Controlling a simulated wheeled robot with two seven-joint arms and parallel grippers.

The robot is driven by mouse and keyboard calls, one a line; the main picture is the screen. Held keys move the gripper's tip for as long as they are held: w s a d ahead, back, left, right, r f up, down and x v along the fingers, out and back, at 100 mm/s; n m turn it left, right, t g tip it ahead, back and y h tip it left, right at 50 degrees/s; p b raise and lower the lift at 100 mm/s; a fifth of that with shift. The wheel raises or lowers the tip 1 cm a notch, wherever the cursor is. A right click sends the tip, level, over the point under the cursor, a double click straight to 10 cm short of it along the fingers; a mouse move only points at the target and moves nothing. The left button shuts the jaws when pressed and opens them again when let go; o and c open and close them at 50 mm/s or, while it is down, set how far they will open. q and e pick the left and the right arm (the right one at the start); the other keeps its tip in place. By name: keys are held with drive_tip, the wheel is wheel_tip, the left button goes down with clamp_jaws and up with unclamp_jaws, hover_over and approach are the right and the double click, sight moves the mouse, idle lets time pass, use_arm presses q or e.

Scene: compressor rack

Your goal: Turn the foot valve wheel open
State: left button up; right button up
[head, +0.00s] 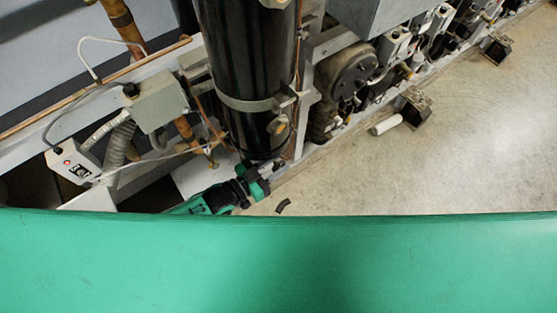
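My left gripper (262,178) shows at the lower middle, its green and black arm coming in from the left above my green body. It is at the foot of the tall black cylinder (252,65), close to the frame's lower edge. I cannot make out a valve wheel for certain; the gripper and the cylinder may hide it. The fingers are small and dark, so I cannot tell if they are open or shut on something. My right gripper is not in view.
A grey box with conduit (156,101) and a white switch box (73,164) are left of the cylinder. A brass fitting (210,155) stands just left of it. A small dark curved piece (283,205) shows against the floor. Concrete floor (480,140) is open at right.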

use_arm(q)
drive_tip(key=shift+w+d, duration=0.3)
drive_tip(key=shift+d, duration=0.1)
clamp_jaws()
drive_tip(key=shift+f+b, duration=0.15)
drive_tip(key=shift+b, duration=0.2)
drive_tip(key=h+b, duration=0.1)
drive_tip(key=b, duration=0.1)
drive_tip(key=t+h+b, duration=0.1)
drive_tip(key=b, duration=0.2)
drive_tip(key=shift+s+a+f+t+b, duration=0.1)
drive_tip(key=shift+s+a+t+b, duration=0.05)
drive_tip(key=shift+a+t+b, duration=0.15)
drive_tip(key=shift+r+h, duration=0.2)
drive_tip(key=shift+h, duration=0.1)
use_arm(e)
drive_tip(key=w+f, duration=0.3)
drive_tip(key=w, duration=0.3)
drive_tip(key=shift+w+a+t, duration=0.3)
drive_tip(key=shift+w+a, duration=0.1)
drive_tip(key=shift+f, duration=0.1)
